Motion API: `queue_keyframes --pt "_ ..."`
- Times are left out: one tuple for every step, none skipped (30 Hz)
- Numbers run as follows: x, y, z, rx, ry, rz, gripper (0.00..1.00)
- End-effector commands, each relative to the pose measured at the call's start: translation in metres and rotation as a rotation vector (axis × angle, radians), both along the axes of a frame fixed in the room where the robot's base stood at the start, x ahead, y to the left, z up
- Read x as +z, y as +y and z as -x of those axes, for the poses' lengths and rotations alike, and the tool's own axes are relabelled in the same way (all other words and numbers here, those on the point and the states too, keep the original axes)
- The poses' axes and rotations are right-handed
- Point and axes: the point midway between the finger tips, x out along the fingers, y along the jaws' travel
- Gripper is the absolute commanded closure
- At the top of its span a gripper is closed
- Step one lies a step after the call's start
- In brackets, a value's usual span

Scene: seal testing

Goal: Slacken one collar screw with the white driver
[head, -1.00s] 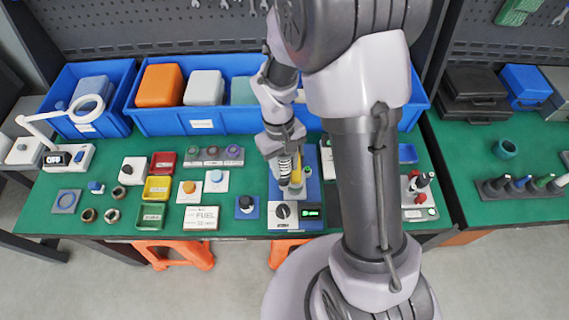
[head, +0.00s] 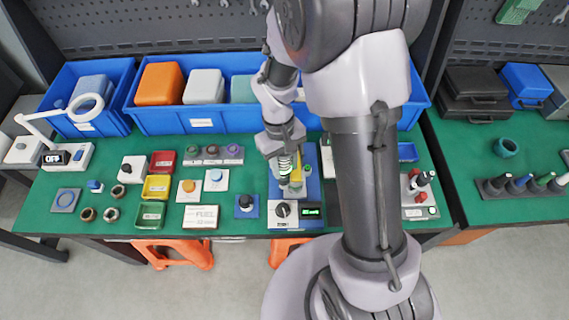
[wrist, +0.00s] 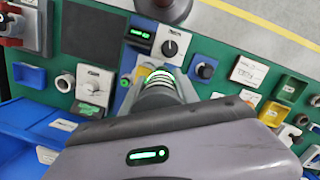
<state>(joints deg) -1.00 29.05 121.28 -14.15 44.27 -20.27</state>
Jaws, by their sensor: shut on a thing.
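A white-handled driver (head: 562,181) stands in the dark rack (head: 505,194) at the right edge of the head view, with several other drivers. My gripper (head: 288,172) is far from it, over the tester's blue base plate (head: 275,187). It is shut on a ribbed cylindrical part (wrist: 160,88) with bright green bands, seen below my wrist in the wrist view. The fingertips are mostly hidden. I cannot tell whether the part rests on the tester. Collar screws are too small to make out.
Blue bins (head: 205,120) line the back. A small white-grey stand (head: 418,207) is to the right.

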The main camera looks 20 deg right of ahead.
Motion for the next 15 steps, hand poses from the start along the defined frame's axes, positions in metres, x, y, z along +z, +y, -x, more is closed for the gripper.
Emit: queue_keyframes --pt "0.0 0.0 0.001 0.0 0.002 0.0 1.0" --pt "0.0 0.0 0.001 0.0 0.002 0.0 1.0" --pt "0.0 0.0 0.001 0.0 0.002 0.0 1.0" --pt "0.001 0.0 0.001 0.0 0.002 0.0 1.0" --pt "0.001 0.0 0.001 0.0 0.002 0.0 1.0" --pt "0.001 0.0 0.001 0.0 0.002 0.0 1.0" --pt "0.002 0.0 0.001 0.0 0.002 0.0 1.0" --pt "0.002 0.0 0.001 0.0 0.002 0.0 1.0" --pt "0.002 0.0 0.001 0.0 0.002 0.0 1.0" --pt "0.002 0.0 0.001 0.0 0.002 0.0 1.0" --pt "0.003 0.0 0.001 0.0 0.002 0.0 1.0" --pt "0.005 0.0 0.001 0.0 0.002 0.0 1.0" --pt "0.008 0.0 0.001 0.0 0.002 0.0 1.0" --pt "0.012 0.0 0.001 0.0 0.002 0.0 1.0" --pt "0.017 0.0 0.001 0.0 0.001 0.0 1.0"
